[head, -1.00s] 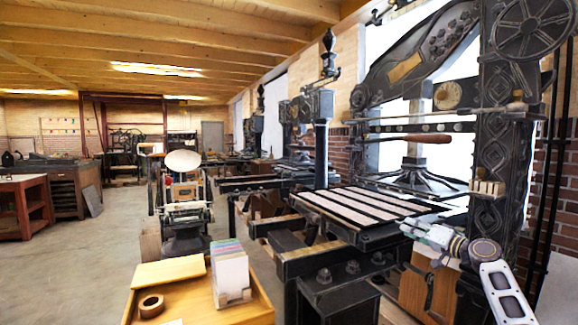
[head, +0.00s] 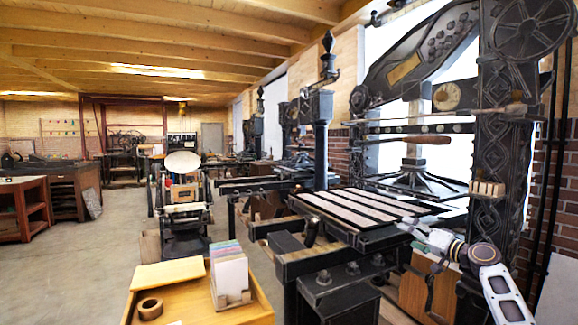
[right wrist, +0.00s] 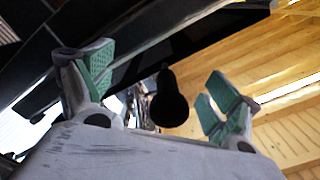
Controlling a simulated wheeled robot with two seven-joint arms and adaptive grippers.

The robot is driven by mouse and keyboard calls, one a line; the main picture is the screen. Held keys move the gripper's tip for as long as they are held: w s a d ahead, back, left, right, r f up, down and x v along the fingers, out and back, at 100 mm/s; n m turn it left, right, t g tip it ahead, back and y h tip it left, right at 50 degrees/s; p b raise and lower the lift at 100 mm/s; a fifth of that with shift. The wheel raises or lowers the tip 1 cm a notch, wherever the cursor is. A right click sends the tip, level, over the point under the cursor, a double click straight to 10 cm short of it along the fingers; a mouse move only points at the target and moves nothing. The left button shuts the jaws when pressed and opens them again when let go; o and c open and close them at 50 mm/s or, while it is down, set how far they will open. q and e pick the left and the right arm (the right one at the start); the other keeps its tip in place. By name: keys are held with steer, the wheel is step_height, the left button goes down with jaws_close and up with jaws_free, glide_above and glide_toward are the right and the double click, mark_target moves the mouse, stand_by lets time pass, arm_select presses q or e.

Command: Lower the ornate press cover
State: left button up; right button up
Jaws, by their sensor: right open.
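The ornate press (head: 503,160) stands at the right of the head view, a black iron frame with diamond patterns. Its flat slatted panel (head: 345,210), dark with pale strips, extends to the left of the frame. I cannot tell whether this panel is the cover. My right gripper (head: 412,230) is at the panel's near right edge. In the right wrist view the right gripper (right wrist: 155,90) is open, its green-padded fingers wide apart. A dark rounded handle (right wrist: 170,105) appears between the fingers, with no visible grip on it. A dark panel edge (right wrist: 200,40) crosses above. My left gripper is out of view.
A wooden tray (head: 262,308) with a tape roll (head: 150,308) and upright cards (head: 230,278) is at the front left. A smaller press (head: 184,195) stands behind it. A wooden box (head: 428,290) is below the slatted panel. Open floor (head: 95,255) lies at left.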

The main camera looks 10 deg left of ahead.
steer(key=shift+s+r, duration=0.1)
steer(key=shift+s, duration=0.05)
steer(key=shift+v, duration=1)
steer(key=shift+p+v, duration=0.55)
steer(key=shift+v, duration=2.35)
